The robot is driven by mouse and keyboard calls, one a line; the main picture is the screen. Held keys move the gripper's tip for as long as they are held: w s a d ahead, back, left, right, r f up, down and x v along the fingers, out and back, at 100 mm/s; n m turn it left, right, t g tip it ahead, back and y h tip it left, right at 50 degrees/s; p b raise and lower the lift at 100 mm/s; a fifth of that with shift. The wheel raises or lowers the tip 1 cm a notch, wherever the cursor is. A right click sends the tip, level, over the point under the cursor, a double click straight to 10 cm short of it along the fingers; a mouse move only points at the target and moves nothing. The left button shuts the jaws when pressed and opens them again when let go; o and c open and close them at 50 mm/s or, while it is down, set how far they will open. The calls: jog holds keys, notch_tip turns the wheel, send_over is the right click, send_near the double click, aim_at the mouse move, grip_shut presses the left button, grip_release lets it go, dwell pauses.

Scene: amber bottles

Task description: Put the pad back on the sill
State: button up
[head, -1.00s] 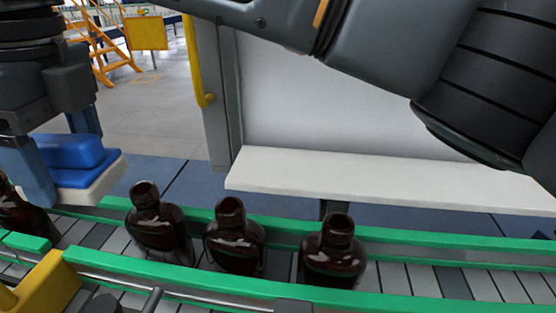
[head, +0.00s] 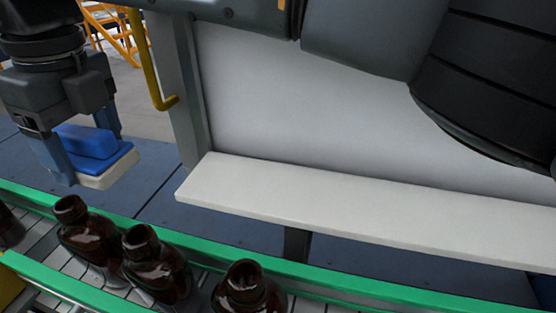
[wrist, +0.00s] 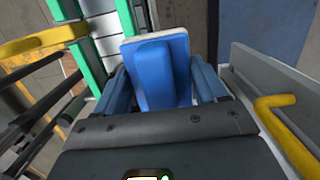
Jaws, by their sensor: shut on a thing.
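The pad (head: 88,142) has a blue back with a raised blue grip and a white underside. My gripper (head: 82,160) is shut on it and holds it in the air at the left of the head view, beyond the conveyor's far rail. In the wrist view the pad (wrist: 157,70) sits between the two blue fingers of my gripper (wrist: 162,85), with its pale edge away from the palm. The sill (head: 350,200) is a long white ledge in front of a pale panel, to the right of the pad. Its visible top is bare.
Brown bottles (head: 155,262) stand on the conveyor below the sill, along its green rail (head: 330,285). A yellow handle (head: 150,70) on a grey post (head: 185,95) stands between my gripper and the sill. The handle also shows at right in the wrist view (wrist: 285,135).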

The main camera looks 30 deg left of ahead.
send_over(235, 178)
jog(key=shift+s+b, duration=0.15)
jog(key=shift+b, duration=0.3)
jog(key=shift+w+d+f+b, duration=0.15)
jog(key=shift+f+b, duration=0.3)
jog(key=shift+f, duration=0.45)
jog(key=shift+w+d+f+b, duration=0.1)
jog(key=shift+f+b, duration=0.3)
jog(key=shift+f, duration=0.45)
jog(key=shift+f, duration=0.15)
jog(key=o, duration=1.1)
notch_tip(235, 178, up, 8)
jog(key=shift+d+b, duration=0.4)
jog(key=shift+d, duration=0.05)
jog(key=shift+f, duration=0.15)
